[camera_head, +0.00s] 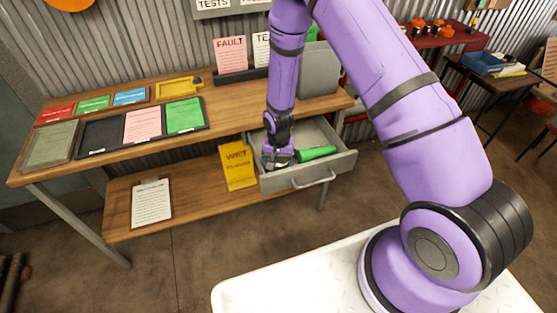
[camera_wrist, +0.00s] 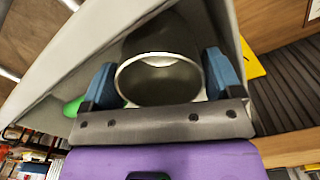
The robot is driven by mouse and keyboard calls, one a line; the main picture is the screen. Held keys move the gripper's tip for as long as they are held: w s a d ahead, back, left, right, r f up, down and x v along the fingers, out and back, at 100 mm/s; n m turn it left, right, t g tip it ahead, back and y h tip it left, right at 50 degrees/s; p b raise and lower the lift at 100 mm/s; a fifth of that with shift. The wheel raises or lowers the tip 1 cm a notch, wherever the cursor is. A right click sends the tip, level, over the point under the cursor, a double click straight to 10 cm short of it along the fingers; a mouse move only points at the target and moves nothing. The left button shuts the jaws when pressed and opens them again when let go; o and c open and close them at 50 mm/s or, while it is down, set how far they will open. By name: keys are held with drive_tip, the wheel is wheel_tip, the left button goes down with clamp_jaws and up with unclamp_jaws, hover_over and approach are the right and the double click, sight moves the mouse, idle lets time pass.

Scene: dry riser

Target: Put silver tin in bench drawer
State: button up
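The silver tin (camera_wrist: 160,75) shows in the wrist view as a round metal rim with a dark hollow inside. The blue fingers of my gripper (camera_wrist: 160,82) stand against both of its sides, with no clear gap. In the head view my gripper (camera_head: 278,156) reaches down into the left part of the open bench drawer (camera_head: 340,165), and the tin is mostly hidden there. The grey drawer is pulled out below the bench top. I cannot tell whether the tin touches the drawer floor.
A green object (camera_head: 316,153) lies in the drawer to the right of my gripper. A yellow WET sign (camera_head: 237,166) stands just left of the drawer. The wooden bench top (camera_head: 232,118) carries trays and cards. A clipboard (camera_head: 151,202) lies on the lower shelf.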

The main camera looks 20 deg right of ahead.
drive_tip(key=shift+r, duration=0.1)
wheel_tip(320, 180, up, 12)
drive_tip(key=shift+r, duration=0.15)
idle(0.4)
drive_tip(key=s+d+r+n+t, duration=0.1)
drive_tip(key=s+d+r, duration=0.15)
drive_tip(key=r, duration=0.65)
drive_tip(key=s+d+r+t, duration=0.1)
drive_tip(key=s+r, duration=0.2)
drive_tip(key=r, duration=0.6)
drive_tip(key=s+d+r+n+t, duration=0.1)
drive_tip(key=s+d+r, duration=0.15)
drive_tip(key=r, duration=0.65)
drive_tip(key=s+d+r+n+t, duration=0.1)
drive_tip(key=s+r, duration=0.5)
drive_tip(key=s, duration=0.4)
drive_tip(key=s+d+r+n+t, duration=0.1)
drive_tip(key=s+r, duration=0.4)
drive_tip(key=s, duration=0.6)
drive_tip(key=shift+s+d+r, duration=0.2)
drive_tip(key=shift+r, duration=0.15)
